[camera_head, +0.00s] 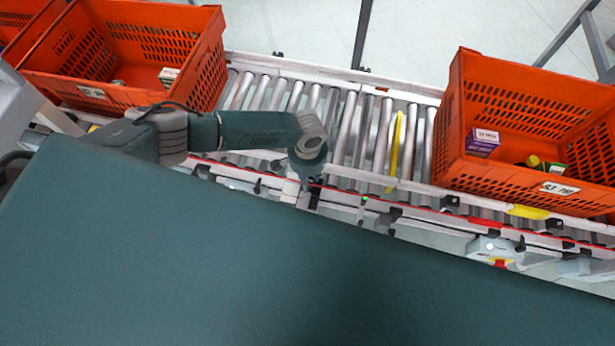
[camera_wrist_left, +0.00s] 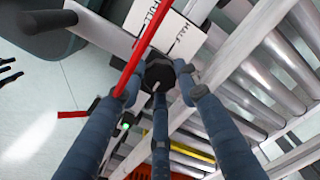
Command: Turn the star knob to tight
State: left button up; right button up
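The dark star knob (camera_wrist_left: 159,73) shows in the left wrist view, beside a white label plate (camera_wrist_left: 172,33) with printed words, partly readable as "FULL" and "HALF". A pale line shows below the knob's middle. My left gripper (camera_wrist_left: 162,80) has its blue-grey fingers spread around the knob, with their tips beside it; I cannot tell whether they touch it. In the head view my left gripper (camera_head: 305,188) points down at the near rail of the conveyor, and the knob is hidden there. My right gripper is not in view.
A roller conveyor (camera_head: 345,125) runs across the head view. Orange totes stand on it at left (camera_head: 125,55) and right (camera_head: 530,130), with small boxes inside. A yellow strip (camera_head: 394,150) crosses the rollers. A red bar (camera_wrist_left: 143,50) passes close beside the knob.

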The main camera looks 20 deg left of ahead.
pick_arm(q)
jog(key=shift+m, duration=0.3)
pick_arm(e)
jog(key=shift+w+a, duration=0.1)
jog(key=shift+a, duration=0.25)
pick_arm(q)
jog(key=shift+m, duration=0.3)
jog(key=m, duration=0.7)
jog(key=shift+m, duration=0.3)
jog(key=m, duration=0.2)
jog(key=shift+m, duration=0.4)
jog(key=m, duration=0.6)
jog(key=shift+b, duration=0.35)
jog(key=m+b, duration=0.1)
jog(key=m, duration=0.5)
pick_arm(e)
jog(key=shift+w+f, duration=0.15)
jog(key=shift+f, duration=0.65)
pick_arm(q)
jog(key=shift+m, duration=0.3)
